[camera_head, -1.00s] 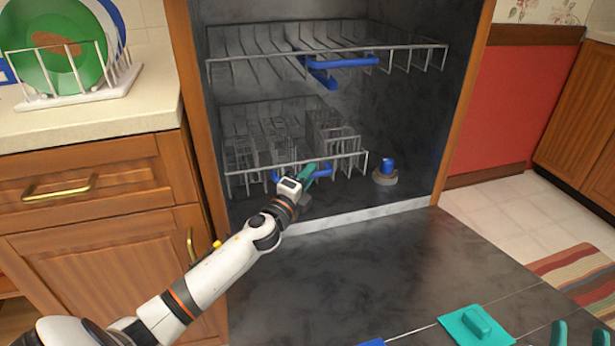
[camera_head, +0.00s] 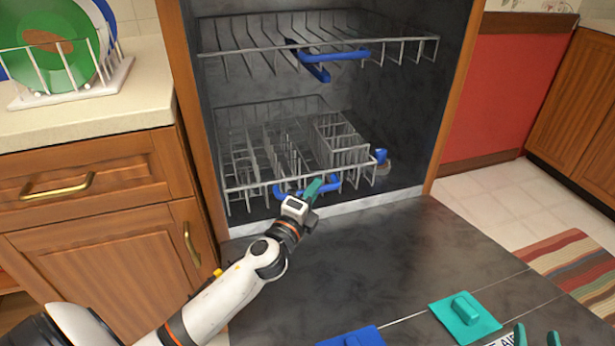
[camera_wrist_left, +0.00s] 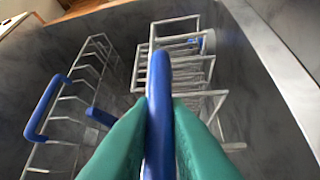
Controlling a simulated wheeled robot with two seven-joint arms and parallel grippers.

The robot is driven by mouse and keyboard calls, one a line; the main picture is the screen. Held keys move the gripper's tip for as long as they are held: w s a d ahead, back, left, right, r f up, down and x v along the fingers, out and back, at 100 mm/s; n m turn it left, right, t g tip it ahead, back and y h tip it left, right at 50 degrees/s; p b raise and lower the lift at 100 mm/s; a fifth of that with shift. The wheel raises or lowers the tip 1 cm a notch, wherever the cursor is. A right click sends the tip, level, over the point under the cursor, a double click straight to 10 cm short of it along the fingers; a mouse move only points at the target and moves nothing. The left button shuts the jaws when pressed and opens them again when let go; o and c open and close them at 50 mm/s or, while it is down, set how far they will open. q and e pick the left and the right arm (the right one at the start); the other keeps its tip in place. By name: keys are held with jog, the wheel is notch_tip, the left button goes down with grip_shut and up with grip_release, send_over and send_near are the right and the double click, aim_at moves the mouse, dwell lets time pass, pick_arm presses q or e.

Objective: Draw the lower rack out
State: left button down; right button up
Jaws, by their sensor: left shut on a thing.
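The lower rack (camera_head: 250,185) is a white wire basket low inside the dishwasher, with a blue handle (camera_head: 283,191) on its front. My left gripper (camera_head: 318,187) is at that handle, its green fingers shut on it. In the left wrist view the gripper (camera_wrist_left: 160,120) clasps the blue handle (camera_wrist_left: 159,75) from both sides, with the wire rack behind it. The fingers hide part of the handle. My right gripper (camera_head: 537,338) shows only two green fingertips at the bottom right edge, apart, with nothing visible between them.
The upper rack (camera_head: 230,47) with its own blue handle (camera_head: 345,55) is above. A blue-topped part (camera_head: 381,156) stands right of the lower rack.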

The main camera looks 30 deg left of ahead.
jog(key=shift+f, duration=0.1)
pick_arm(q)
jog(key=c, duration=1.7)
grip_release()
jog(key=shift+s, duration=0.1)
